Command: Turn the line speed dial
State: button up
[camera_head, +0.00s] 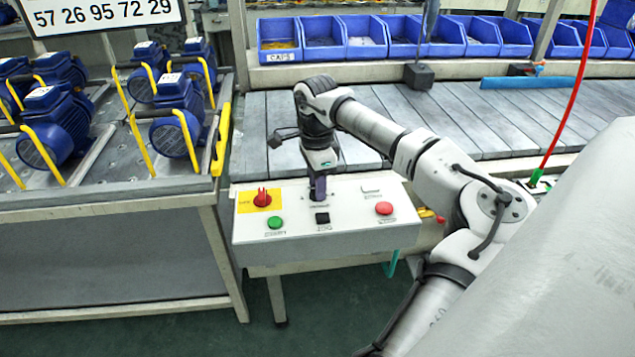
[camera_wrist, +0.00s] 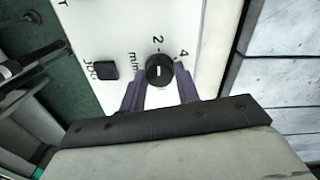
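The line speed dial (camera_wrist: 159,70) is a round black knob with a short white mark, on a pale control panel (camera_head: 345,222). The wrist view shows "2", "4" and "min" printed around it. My gripper (camera_head: 318,196) points down at the panel's back middle and hides the dial in the head view. In the wrist view, the purple fingers of my gripper (camera_wrist: 160,80) stand on the left and right sides of the dial, close against it with no clear gap. The white mark lies roughly between the fingers.
The panel also has a red knob on a yellow plate (camera_head: 262,198), a green button (camera_head: 275,223), a black jog button (camera_head: 322,218) and a red button (camera_head: 384,208). Blue pumps (camera_head: 180,100) stand at left. A slatted conveyor (camera_head: 270,110) lies behind.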

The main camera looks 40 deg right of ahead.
jog(key=o, duration=0.4)
notch_tip(320, 180, up, 14)
jog(key=shift+w+b, duration=0.2)
jog(key=shift+b, duration=0.1)
jog(key=shift+f, duration=0.1)
dwell(0.5)
